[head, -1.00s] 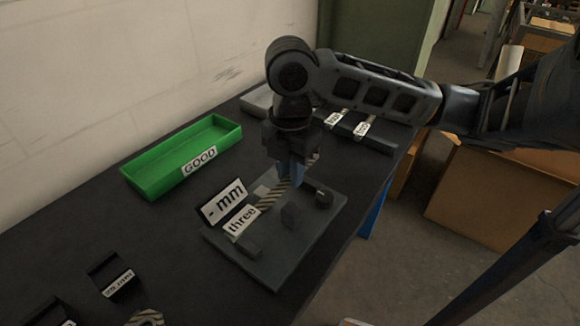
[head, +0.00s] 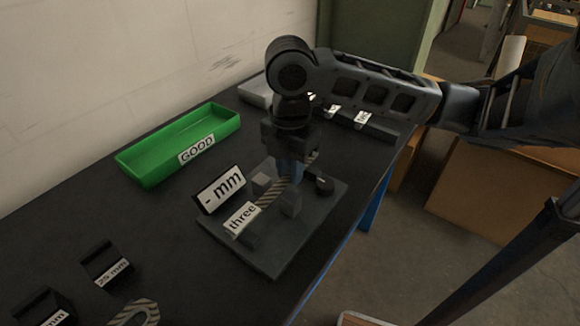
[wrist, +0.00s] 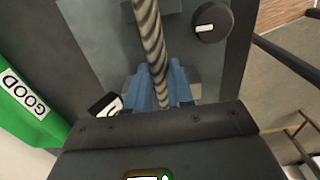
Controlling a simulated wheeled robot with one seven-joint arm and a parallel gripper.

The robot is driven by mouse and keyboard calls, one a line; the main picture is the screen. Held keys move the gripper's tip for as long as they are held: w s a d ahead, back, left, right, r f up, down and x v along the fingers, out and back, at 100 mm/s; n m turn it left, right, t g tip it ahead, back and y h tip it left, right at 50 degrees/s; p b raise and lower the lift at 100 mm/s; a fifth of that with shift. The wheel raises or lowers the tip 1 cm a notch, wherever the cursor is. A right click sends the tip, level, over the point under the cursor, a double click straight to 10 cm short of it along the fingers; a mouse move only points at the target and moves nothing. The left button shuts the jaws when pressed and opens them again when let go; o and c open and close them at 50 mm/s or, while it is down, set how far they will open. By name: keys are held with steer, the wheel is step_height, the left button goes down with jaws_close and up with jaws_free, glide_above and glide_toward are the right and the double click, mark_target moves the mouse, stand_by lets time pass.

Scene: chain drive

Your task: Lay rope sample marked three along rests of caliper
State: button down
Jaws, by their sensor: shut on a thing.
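The rope sample (head: 269,196) is striped tan and dark, with a white tag marked "three" (head: 240,219) at its near end. My gripper (head: 290,172) points down and is shut on the rope over the caliper. In the wrist view the rope (wrist: 151,45) runs lengthwise between the blue fingers (wrist: 157,86).
A green tray labelled GOOD (head: 150,173) stands at the back left. Dark labelled blocks (head: 107,262) and a looped rope piece (head: 134,312) lie at the near left. A rack with white tags (head: 372,126) is at the far right. The table edge is right of the caliper.

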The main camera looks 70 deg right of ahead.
steer(key=shift+f+b, duration=0.45)
steer(key=c, duration=0.9)
jaws_free()
steer(key=shift+r, duration=3.9)
